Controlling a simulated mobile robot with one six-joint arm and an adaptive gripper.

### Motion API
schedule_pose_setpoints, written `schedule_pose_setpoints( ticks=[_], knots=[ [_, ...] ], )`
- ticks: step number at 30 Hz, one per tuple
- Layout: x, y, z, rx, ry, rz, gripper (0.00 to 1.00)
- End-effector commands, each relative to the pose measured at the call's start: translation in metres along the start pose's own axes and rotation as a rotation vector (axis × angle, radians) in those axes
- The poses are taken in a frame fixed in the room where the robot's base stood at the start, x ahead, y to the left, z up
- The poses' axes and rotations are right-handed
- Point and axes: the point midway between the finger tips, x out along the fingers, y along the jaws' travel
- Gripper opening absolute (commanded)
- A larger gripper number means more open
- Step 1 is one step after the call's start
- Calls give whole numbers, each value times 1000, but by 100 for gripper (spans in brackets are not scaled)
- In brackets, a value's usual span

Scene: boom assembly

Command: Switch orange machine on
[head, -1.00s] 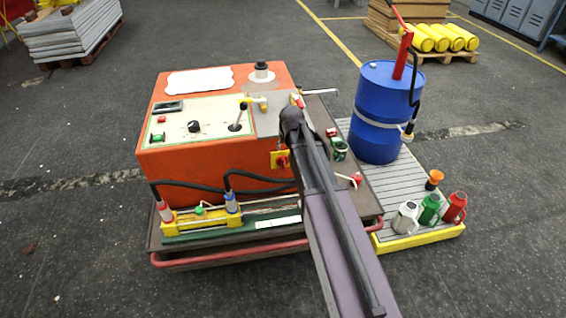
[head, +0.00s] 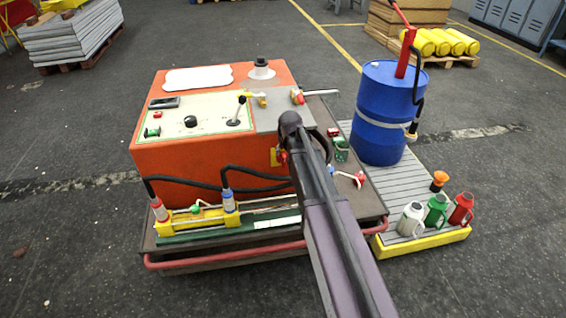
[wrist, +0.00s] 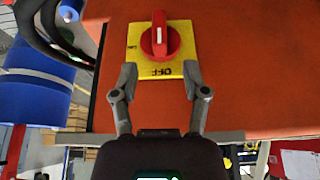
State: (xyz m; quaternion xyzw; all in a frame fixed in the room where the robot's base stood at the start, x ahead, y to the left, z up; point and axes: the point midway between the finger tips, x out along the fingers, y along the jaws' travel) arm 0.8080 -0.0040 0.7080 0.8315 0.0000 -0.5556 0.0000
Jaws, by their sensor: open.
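The orange machine (head: 215,158) stands on a cart in the middle of the head view. Its rotary switch is a red knob (wrist: 160,42) with a white mark on a yellow plate (wrist: 183,68); in the head view the plate (head: 274,157) is partly hidden by my arm. The white mark stands upright in the wrist view, and the word OFF shows upside down on the near side of the plate. My gripper (wrist: 160,77) is open and empty. Its fingertips are at the two sides of the plate's near end, with the knob ahead between their lines.
A control panel (head: 213,121) with a lever and knobs is on the machine's top. Black hoses (head: 200,185) loop along its front. A blue drum (head: 376,140) stands to the right, with small cans (head: 437,209) on the platform before it.

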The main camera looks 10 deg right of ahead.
Motion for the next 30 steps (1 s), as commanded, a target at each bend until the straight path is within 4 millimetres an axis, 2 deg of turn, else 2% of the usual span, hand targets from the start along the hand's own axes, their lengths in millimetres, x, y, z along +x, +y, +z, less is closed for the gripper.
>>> schedule_pose_setpoints(
  ticks=[1,15,21,30],
  knots=[
    [8,0,1,0,0,0,59],
    [45,1,1,1,0,0,59],
    [54,1,0,1,0,0,59],
    [56,1,0,1,0,0,59]
  ],
)
